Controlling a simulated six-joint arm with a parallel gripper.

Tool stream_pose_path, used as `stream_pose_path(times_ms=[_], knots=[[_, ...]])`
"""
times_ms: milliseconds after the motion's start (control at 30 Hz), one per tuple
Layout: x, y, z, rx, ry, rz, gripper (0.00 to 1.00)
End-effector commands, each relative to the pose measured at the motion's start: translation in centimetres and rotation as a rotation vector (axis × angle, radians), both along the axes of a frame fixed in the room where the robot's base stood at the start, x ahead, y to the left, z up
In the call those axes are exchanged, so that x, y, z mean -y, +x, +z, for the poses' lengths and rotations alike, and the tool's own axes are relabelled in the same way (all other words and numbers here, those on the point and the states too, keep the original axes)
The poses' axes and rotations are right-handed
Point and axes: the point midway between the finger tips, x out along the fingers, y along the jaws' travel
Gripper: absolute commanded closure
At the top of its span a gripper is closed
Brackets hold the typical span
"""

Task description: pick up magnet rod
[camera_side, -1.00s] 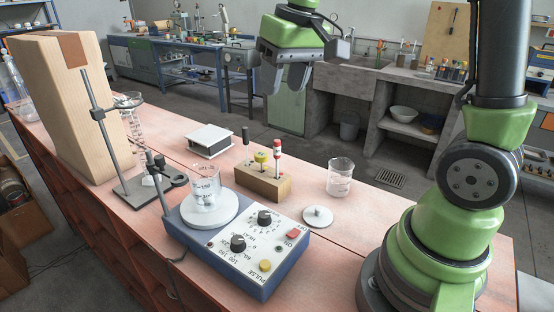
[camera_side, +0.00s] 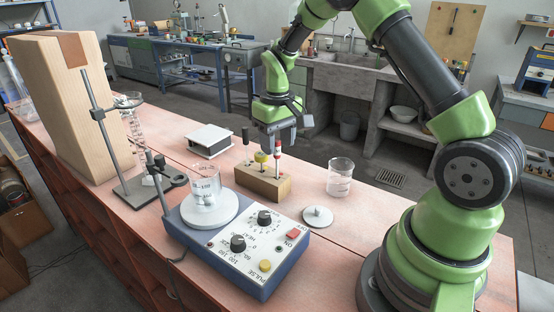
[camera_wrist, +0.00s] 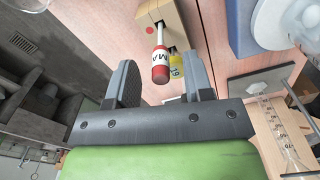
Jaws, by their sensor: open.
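The magnet rod (camera_side: 277,150), with a red cap and a white label, stands upright in the wooden block (camera_side: 270,191) on the bench. The wrist view shows its red end (camera_wrist: 160,75) and part of a label starting "MA". My gripper (camera_side: 279,137) is above the block, pointing down, close over the rod's top. In the wrist view my gripper (camera_wrist: 158,68) is open, with the red end seen between its fingers and no visible contact.
A blue hotplate (camera_side: 245,262) with a beaker (camera_side: 204,186) stands in front. A small beaker (camera_side: 340,178) and a round grey lid (camera_side: 317,217) are to the right. A white box (camera_side: 209,140) and a clamp stand (camera_side: 140,190) are to the left.

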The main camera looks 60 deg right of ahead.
Motion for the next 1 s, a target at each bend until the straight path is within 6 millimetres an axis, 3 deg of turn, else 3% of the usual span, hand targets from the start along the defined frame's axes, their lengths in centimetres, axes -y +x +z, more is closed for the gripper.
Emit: stream_pose_path(times_ms=[200,467,667,700,1000], knots=[[-0.1,0.0,-3.0,-0.002,0.001,0.000,0.53],[-0.1,0.0,-3.2,0.000,0.000,-0.001,0.53],[-0.1,0.0,-3.2,0.000,0.000,0.000,0.96],[-0.1,0.0,-3.2,0.000,0.000,0.000,1.00],[0.0,0.1,-2.9,0.002,-0.001,0.000,1.00]])
